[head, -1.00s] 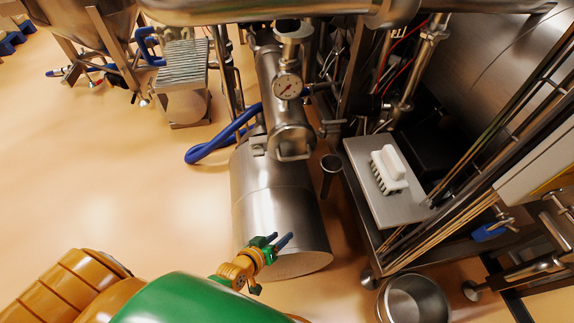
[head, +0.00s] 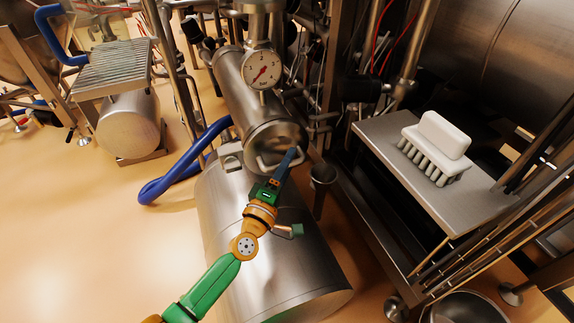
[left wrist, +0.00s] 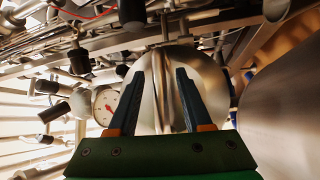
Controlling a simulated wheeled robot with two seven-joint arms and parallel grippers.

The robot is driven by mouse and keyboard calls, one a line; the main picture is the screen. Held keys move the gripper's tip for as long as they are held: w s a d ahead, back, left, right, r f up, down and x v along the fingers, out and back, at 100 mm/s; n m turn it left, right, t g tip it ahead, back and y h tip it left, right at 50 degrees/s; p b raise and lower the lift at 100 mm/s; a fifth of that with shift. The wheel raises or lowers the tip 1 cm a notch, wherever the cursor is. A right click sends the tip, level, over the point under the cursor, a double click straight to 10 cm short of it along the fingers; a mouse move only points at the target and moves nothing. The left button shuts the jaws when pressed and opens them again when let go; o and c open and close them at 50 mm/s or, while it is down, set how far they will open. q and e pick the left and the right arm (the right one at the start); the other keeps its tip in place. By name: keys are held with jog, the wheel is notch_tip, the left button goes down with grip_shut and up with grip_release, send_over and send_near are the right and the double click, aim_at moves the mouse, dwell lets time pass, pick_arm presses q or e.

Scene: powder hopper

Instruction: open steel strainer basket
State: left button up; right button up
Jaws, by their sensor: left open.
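The steel strainer basket's housing is a slanting cylinder (head: 232,85) in the head view. Its round end cap (head: 268,135) faces the front and carries a bar handle (head: 268,166). My left gripper (head: 292,155) is at the end cap, its fingers over the right part of the cap by the handle. In the left wrist view the open fingers (left wrist: 160,72) point at the round cap (left wrist: 210,75), with upright handle bars between them. No grip on the handle is visible; whether a finger touches it I cannot tell. My right gripper is not in view.
A pressure gauge (head: 262,69) stands on the housing. A large steel cylinder (head: 260,235) lies below my left arm. A blue hose (head: 185,165) curves at left. A white brush (head: 436,145) lies on a steel shelf (head: 385,135) at right.

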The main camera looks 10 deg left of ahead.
pick_arm(q)
grip_shut()
dwell(1.4)
